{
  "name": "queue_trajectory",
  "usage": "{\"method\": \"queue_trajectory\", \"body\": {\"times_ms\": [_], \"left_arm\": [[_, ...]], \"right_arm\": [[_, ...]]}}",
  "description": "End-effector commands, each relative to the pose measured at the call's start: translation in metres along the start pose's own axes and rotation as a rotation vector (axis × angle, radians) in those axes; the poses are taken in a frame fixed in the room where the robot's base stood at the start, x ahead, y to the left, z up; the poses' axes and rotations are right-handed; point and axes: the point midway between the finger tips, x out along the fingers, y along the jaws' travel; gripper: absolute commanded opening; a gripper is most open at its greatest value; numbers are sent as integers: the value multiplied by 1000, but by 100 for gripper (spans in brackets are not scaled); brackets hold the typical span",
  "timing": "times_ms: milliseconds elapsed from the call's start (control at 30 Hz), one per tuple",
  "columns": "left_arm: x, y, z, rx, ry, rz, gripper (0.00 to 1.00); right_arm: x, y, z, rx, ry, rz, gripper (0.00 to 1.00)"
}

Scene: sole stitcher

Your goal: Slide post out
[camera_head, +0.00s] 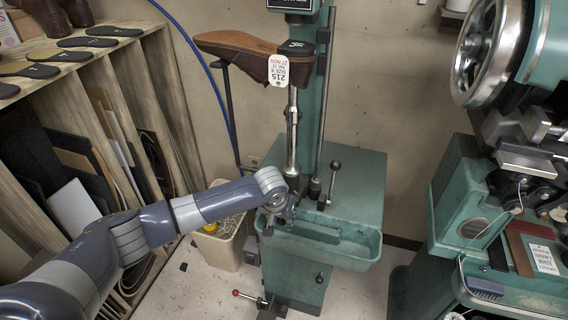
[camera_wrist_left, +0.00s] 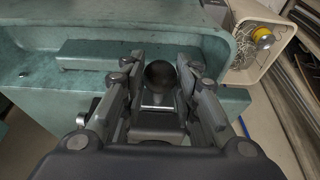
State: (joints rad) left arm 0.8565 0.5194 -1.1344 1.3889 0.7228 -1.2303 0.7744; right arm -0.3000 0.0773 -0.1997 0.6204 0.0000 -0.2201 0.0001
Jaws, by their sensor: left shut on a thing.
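A polished metal post (camera_head: 292,130) stands upright on the green machine (camera_head: 355,190), with a brown shoe (camera_head: 240,55) sole up at its top. A white tag hangs on the shoe. My left gripper (camera_head: 278,212) is at the machine's left side, near the foot of the post and the end of the trough. In the left wrist view my left gripper (camera_wrist_left: 160,82) has its fingers on both sides of a dark round knob (camera_wrist_left: 161,74) and is shut on it. What the knob joins to is mostly hidden. My right gripper is not in view.
The green trough (camera_head: 335,255) runs along the machine's front. A ball-topped lever (camera_head: 334,168) stands right of the post. A cream bin (camera_head: 228,250) stands below my left forearm. Shelves with insoles (camera_head: 85,42) are at left, another green machine (camera_head: 450,205) at right.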

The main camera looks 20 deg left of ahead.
Motion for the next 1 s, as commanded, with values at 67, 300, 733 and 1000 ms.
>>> {"method": "queue_trajectory", "body": {"times_ms": [67, 300, 733, 1000], "left_arm": [[-4, 0, 8, 1, -10, -1, 0], [-8, 0, 22, 1, -13, -1, 0], [-17, 0, 46, 1, -12, -1, 0], [-22, 0, 62, 1, -12, -1, 0]], "right_arm": [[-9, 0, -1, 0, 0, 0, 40], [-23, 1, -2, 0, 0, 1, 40], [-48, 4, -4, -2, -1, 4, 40], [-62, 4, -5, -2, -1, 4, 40]]}}
